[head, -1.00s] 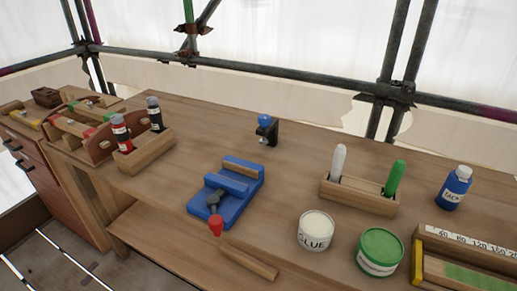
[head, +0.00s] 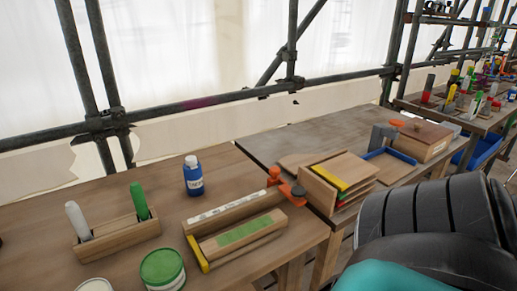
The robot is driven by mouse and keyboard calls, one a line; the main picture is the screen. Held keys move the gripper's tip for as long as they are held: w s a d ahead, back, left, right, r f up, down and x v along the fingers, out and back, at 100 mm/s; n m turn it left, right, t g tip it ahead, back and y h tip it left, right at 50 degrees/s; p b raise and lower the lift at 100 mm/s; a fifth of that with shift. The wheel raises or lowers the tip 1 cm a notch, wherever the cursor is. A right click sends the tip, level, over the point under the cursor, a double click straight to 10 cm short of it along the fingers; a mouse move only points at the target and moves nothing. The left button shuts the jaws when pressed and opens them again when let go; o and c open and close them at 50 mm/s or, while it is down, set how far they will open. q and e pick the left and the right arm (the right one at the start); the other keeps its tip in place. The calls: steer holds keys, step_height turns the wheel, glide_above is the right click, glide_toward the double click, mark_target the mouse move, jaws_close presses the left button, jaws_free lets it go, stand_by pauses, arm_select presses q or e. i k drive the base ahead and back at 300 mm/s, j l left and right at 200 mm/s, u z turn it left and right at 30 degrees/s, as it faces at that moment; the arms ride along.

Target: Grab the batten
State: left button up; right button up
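I cannot make out a loose batten for certain in the head view now. On the bench (head: 120,220) stands a wooden sandpaper rack (head: 225,211) with a numbered strip, a green sheet and a yellow end. Right of it, flat wooden boards (head: 340,172) lean and stack, with coloured edges showing. Neither of my grippers is in view.
A wooden holder (head: 118,233) with a white and a green marker, a blue bottle (head: 193,176) and a green tin (head: 162,268) stand on the bench. An orange-topped clamp (head: 292,190) sits at its right end. A large black ribbed shape covers the lower right.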

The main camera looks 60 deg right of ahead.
mark_target(222, 243)
steer(key=z, duration=1.65)
